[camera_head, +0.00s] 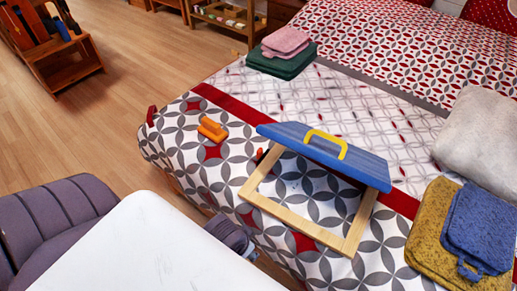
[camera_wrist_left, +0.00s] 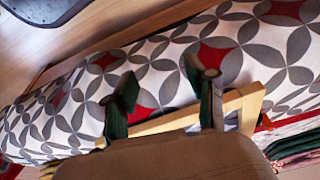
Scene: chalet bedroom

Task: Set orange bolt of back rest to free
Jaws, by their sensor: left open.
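The back rest is a blue panel (camera_head: 325,152) with a yellow handle, tilted up over a pale wooden frame (camera_head: 300,228) on the bed. A small orange piece (camera_head: 259,153), perhaps the bolt, shows at the panel's left end; its setting is too small to tell. Part of the wooden frame (camera_wrist_left: 246,103) shows in the left wrist view. My left gripper (camera_wrist_left: 160,87) is open there, its fingers apart and apparently empty, over the patterned bed cover beside the frame. My right gripper is not in view.
A separate orange object (camera_head: 212,129) and a small red one (camera_head: 151,115) are on the bed's left part. Folded pink and green cloths (camera_head: 285,53) lie farther back. Yellow and blue cloths (camera_head: 437,240) and a pale cushion (camera_head: 480,135) are at right. The floor (camera_head: 130,65) at left is partly open.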

